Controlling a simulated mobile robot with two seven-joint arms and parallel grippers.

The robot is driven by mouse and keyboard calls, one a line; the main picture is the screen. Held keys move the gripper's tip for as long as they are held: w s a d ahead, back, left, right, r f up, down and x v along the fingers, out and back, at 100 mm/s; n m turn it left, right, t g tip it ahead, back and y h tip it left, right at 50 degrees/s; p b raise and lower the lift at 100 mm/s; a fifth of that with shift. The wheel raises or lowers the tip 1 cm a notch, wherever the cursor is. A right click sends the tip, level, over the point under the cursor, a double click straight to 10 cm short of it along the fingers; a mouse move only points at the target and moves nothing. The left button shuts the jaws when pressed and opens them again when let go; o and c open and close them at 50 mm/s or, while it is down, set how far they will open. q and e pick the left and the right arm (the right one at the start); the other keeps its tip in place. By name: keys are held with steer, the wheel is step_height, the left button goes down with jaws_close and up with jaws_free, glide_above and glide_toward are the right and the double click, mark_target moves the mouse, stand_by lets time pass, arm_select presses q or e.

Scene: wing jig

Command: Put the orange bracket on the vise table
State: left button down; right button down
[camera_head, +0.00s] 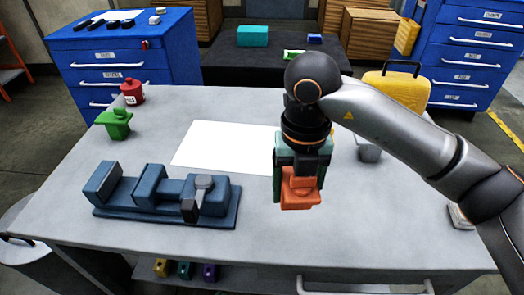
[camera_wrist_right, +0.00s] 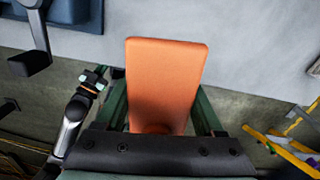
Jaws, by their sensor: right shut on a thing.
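The orange bracket (camera_head: 299,188) is in my right gripper (camera_head: 300,180), which is shut on it. The bracket hangs over the right middle of the grey vise table (camera_head: 365,220); the gap below it is hard to judge. In the right wrist view the bracket (camera_wrist_right: 165,85) shows as a flat orange face between the green fingers. The blue vise (camera_head: 165,195) stands on the table to the left of the bracket. In the right wrist view my left arm's end (camera_wrist_right: 93,80) shows small at the left, and its jaws cannot be made out.
A white sheet (camera_head: 225,145) lies behind the vise, partly hidden by my right gripper. A green part (camera_head: 117,124) and a red part (camera_head: 132,92) stand at the back left. A grey cup-like thing (camera_head: 369,149) and a yellow case (camera_head: 397,88) are at the right.

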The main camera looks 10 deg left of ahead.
steer(key=shift+s+a+r+m, duration=0.1)
steer(key=shift+a+r+m, duration=0.25)
steer(key=shift+m, duration=0.35)
glide_toward(340, 213)
steer(key=s+a+r, duration=0.3)
steer(key=a, duration=0.1)
steer(key=f, duration=0.1)
steer(key=w+d+f, duration=0.2)
steer(key=f, duration=0.1)
steer(key=shift+d, duration=0.1)
steer(key=shift+w+d+f, duration=0.1)
steer(key=shift+d+f, duration=0.15)
steer(key=shift+f, duration=0.05)
steer(key=f, duration=0.1)
steer(key=d+f, duration=0.1)
steer(key=f, duration=0.2)
steer(key=shift+w+d+f, duration=0.15)
steer(key=shift+w+f, duration=0.1)
steer(key=shift+w, duration=0.1)
steer(key=shift+f, duration=0.1)
steer(key=shift+f, duration=0.1)
